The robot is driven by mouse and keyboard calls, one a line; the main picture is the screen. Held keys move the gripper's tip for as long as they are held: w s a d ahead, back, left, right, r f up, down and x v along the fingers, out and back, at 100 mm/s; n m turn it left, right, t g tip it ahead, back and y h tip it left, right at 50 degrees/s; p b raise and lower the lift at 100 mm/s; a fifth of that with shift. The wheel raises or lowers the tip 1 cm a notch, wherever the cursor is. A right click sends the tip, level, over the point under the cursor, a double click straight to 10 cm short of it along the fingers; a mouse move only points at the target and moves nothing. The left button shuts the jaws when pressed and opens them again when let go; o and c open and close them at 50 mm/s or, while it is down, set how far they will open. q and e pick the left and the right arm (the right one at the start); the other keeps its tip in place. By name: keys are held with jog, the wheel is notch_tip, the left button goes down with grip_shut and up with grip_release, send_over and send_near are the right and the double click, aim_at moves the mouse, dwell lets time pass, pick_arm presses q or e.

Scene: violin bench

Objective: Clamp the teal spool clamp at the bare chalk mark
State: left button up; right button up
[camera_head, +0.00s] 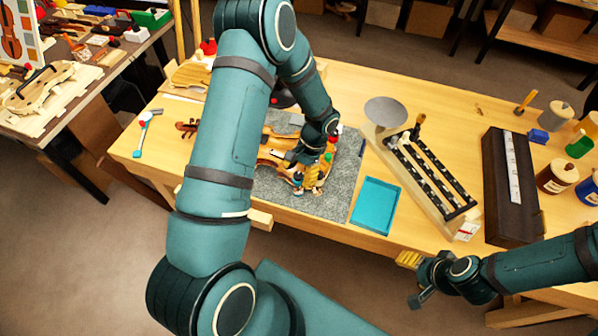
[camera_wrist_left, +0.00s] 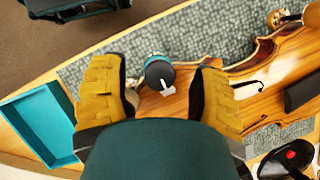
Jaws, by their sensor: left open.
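The teal spool clamp (camera_wrist_left: 158,72) has a dark round top and a teal rim, and stands at the edge of the violin body (camera_wrist_left: 205,90). My left gripper (camera_wrist_left: 158,95) is open, with its yellow finger pads on either side of the clamp in the left wrist view and a gap to each.
The violin lies on a grey mat (camera_head: 340,190).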

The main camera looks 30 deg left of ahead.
pick_arm(q)
grip_shut()
jog(key=shift+m, duration=0.3)
jog(key=m+t+y+b, duration=0.1)
jog(key=m+y+b, duration=0.1)
jog(key=m, duration=0.2)
jog(key=shift+d+m, duration=0.1)
jog(key=shift+m, duration=0.3)
jog(key=m+t+b, duration=0.1)
jog(key=m, duration=0.1)
jog(key=m+t+y+b, duration=0.1)
jog(key=m+b, duration=0.1)
jog(key=m, duration=0.1)
jog(key=shift+s+f, duration=0.1)
jog(key=shift+s, duration=0.05)
jog(key=m+t+b, duration=0.1)
jog(key=m, duration=0.2)
jog(key=shift+b, duration=0.35)
jog(key=m+t+b, duration=0.1)
jog(key=m+b, duration=0.1)
jog(key=m, duration=0.1)
jog(key=shift+s+m+t, duration=0.1)
jog(key=shift+m+t, duration=0.2)
jog(key=shift+m+t+b, duration=0.5)
jog(key=shift+m+b, duration=0.4)
jog(key=shift+m, duration=0.6)
